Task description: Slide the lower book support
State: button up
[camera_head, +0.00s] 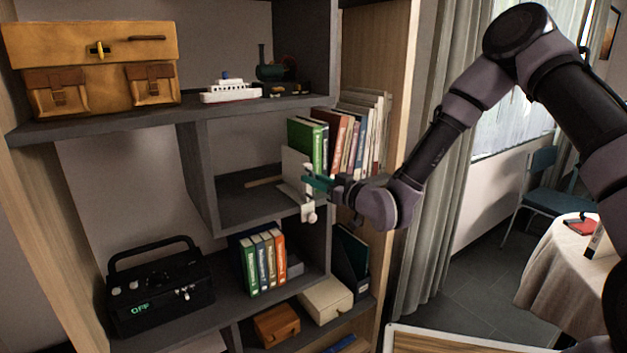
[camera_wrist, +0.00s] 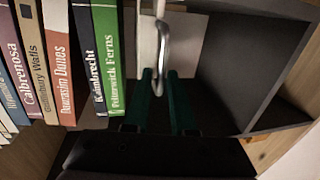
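A pale book support (camera_head: 296,163) stands on the middle shelf, against the left end of a row of books. A white piece with a round knob (camera_head: 310,216) hangs at the shelf's front edge below it. In the wrist view the support's pale plate (camera_wrist: 185,45) carries a bent silver handle (camera_wrist: 161,60). My gripper (camera_head: 308,182) is at the front of the support. In the wrist view its green fingers (camera_wrist: 163,76) are apart, with the handle's lower end between or just beyond the tips. Contact cannot be told.
Books (camera_head: 343,140) stand right of the support; free shelf space (camera_head: 240,200) lies left of it. The divider (camera_head: 197,180) bounds that space. Below are more books (camera_head: 263,262) with a grey block (camera_head: 294,265), and a black radio (camera_head: 160,290). A toy ship (camera_head: 230,90) stands above.

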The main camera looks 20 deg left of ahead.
jog(key=shift+a, duration=0.1)
grip_shut()
dwell(1.4)
